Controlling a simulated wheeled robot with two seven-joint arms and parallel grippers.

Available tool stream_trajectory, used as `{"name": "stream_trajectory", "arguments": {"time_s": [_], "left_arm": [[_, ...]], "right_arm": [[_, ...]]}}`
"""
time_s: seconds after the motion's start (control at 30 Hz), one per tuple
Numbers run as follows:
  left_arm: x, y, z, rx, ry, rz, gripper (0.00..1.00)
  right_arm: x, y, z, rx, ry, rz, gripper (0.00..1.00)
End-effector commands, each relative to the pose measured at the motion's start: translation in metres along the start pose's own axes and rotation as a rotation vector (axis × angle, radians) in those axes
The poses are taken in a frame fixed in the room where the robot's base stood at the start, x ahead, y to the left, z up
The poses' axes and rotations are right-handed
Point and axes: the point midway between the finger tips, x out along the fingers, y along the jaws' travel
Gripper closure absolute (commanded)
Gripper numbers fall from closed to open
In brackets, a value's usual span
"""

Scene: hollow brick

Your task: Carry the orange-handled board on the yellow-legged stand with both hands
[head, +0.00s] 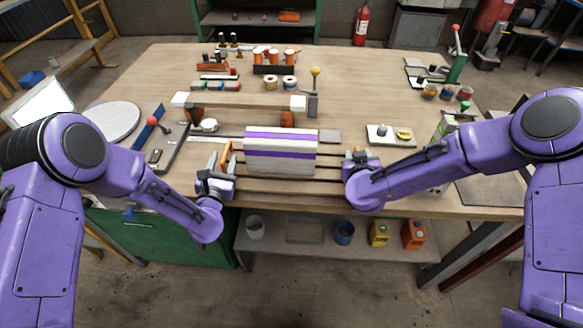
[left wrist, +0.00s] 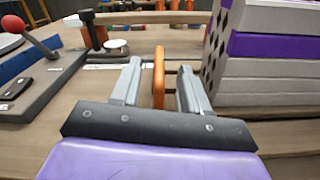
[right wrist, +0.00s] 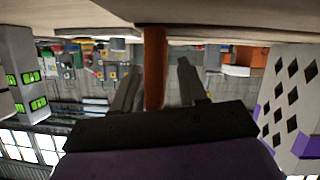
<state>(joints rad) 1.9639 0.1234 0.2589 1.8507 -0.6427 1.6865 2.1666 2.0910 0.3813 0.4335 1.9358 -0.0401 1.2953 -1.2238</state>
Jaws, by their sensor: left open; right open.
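A low board with bars (head: 300,186) lies at the workbench's front edge, under a stack of white and purple hollow bricks (head: 281,150). Its left orange handle (head: 227,153) stands upright beside the stack. My left gripper (head: 217,163) is open there; in the left wrist view the handle (left wrist: 159,78) stands between the two fingers. My right gripper (head: 356,156) is at the stack's right side. In the right wrist view, which is upside down, it is open with an orange handle (right wrist: 154,68) between its fingers. A yellow-legged stand (head: 68,40) is at the far left back.
The wooden workbench (head: 365,85) holds a white-ended beam (head: 240,101) behind the bricks, a round grey disc (head: 110,121), a red-knobbed lever (head: 153,121) at the left and a small tray (head: 391,136) at the right. Containers stand on the shelf below.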

Motion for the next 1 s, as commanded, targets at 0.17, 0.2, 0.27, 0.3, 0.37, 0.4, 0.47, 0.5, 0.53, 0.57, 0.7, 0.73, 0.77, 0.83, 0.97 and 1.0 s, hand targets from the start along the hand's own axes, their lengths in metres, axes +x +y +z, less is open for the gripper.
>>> {"name": "stream_trajectory", "arguments": {"time_s": [0.17,0.2,0.27,0.3,0.37,0.4,0.47,0.5,0.53,0.57,0.7,0.73,0.77,0.83,0.97,1.0], "left_arm": [[0.001,0.0,0.0,-0.001,0.0,0.0,0.55],[0.001,0.0,0.0,-0.001,0.0,0.0,0.55],[0.001,0.0,0.0,0.0,0.0,-0.001,0.58],[0.001,0.0,0.0,0.0,0.0,-0.001,0.71],[0.001,0.0,0.0,0.0,0.0,-0.001,0.91],[0.001,0.0,0.0,0.0,0.0,-0.001,1.0],[0.001,0.0,0.0,0.0,0.0,0.0,1.0],[0.001,0.0,0.0,0.0,0.0,0.0,1.0],[0.001,0.0,0.0,0.0,0.0,0.0,1.0],[0.001,0.0,0.0,0.0,0.0,0.0,1.0],[0.001,0.001,0.002,-0.001,-0.003,0.001,1.0],[0.001,0.001,0.002,0.0,-0.003,0.002,1.0],[0.001,0.001,0.003,0.0,-0.003,0.002,1.0],[0.001,0.002,0.006,0.0,-0.003,0.002,1.0],[0.002,0.004,0.018,0.0,-0.004,0.002,1.0],[0.002,0.005,0.023,0.0,-0.004,0.002,1.0]], "right_arm": [[0.001,0.0,0.0,0.0,0.0,0.0,0.58],[0.001,0.0,0.0,0.0,0.0,0.0,0.58],[0.001,0.0,0.0,0.0,0.0,0.0,0.61],[0.001,0.0,0.0,0.0,0.0,0.0,0.74],[0.001,0.0,0.0,0.0,0.0,0.0,0.93],[0.001,0.0,0.0,0.0,0.0,0.0,1.0],[0.001,0.0,0.0,0.0,0.0,0.0,1.0],[0.001,0.0,0.0,0.0,0.0,0.0,1.0],[0.001,0.0,0.0,0.0,0.0,0.0,1.0],[0.001,0.0,0.0,0.0,0.0,0.0,1.0],[0.001,0.001,-0.003,0.001,0.004,0.001,1.0],[0.001,0.001,-0.003,0.001,0.004,0.001,1.0],[0.0,0.001,-0.004,0.001,0.004,0.001,1.0],[-0.001,0.002,-0.006,0.001,0.004,0.001,1.0],[-0.005,0.004,-0.017,0.001,0.004,0.002,1.0],[-0.007,0.005,-0.022,0.001,0.004,0.002,1.0]]}}
